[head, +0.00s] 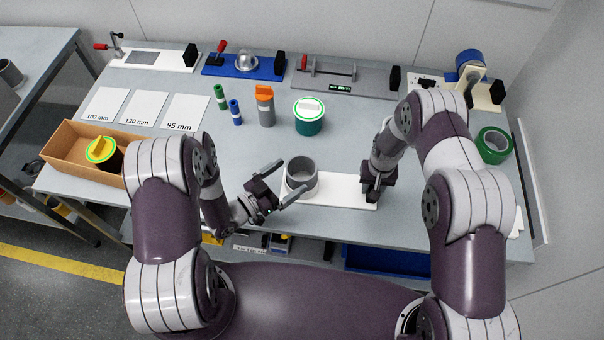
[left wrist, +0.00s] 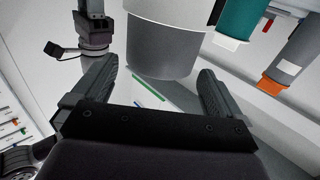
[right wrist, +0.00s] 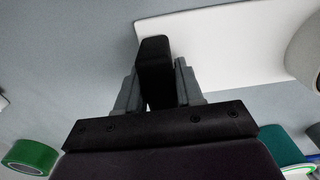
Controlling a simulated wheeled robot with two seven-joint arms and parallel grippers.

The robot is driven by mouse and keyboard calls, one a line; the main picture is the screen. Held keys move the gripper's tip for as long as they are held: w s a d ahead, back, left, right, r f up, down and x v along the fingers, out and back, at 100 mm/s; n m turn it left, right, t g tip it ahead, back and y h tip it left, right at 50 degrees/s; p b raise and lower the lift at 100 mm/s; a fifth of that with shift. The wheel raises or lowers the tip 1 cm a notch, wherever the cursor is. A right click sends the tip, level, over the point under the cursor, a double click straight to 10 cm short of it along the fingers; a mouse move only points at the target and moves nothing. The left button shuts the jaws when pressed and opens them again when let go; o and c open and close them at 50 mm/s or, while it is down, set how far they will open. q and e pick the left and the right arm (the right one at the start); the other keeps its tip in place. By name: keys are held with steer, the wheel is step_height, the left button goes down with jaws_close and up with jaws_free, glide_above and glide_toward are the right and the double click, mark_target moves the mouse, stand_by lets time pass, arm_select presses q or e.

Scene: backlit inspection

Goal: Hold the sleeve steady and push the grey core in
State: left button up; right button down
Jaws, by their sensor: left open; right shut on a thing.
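A grey, open-topped cylinder (head: 302,176) stands upright on a white plate (head: 335,196) near the table's front; I cannot tell a separate sleeve and core in it. My left gripper (head: 283,184) is open at the cylinder's left side. In the left wrist view the cylinder (left wrist: 165,45) shows ahead, between the lines of the two open fingers (left wrist: 160,82). My right gripper (head: 377,190) is at the plate's right end.
Behind stand a grey cylinder with an orange top (head: 266,112), a teal cylinder (head: 309,125) and small green (head: 220,98) and blue (head: 235,112) pieces. A green tape roll (head: 494,146) lies right, a cardboard box (head: 62,160) left. Fixtures line the back.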

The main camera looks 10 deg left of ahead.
arm_select(q)
steer(key=x, duration=0.3)
steer(key=c, duration=0.9)
steer(key=s+r, duration=0.2)
steer(key=s, duration=0.7)
steer(key=s+r, duration=0.2)
steer(key=s, duration=0.7)
steer(key=w+r, duration=0.2)
steer(key=w, duration=0.4)
steer(key=w+r, duration=0.2)
steer(key=w, duration=0.4)
steer(key=w+r, duration=0.2)
steer(key=w, duration=0.4)
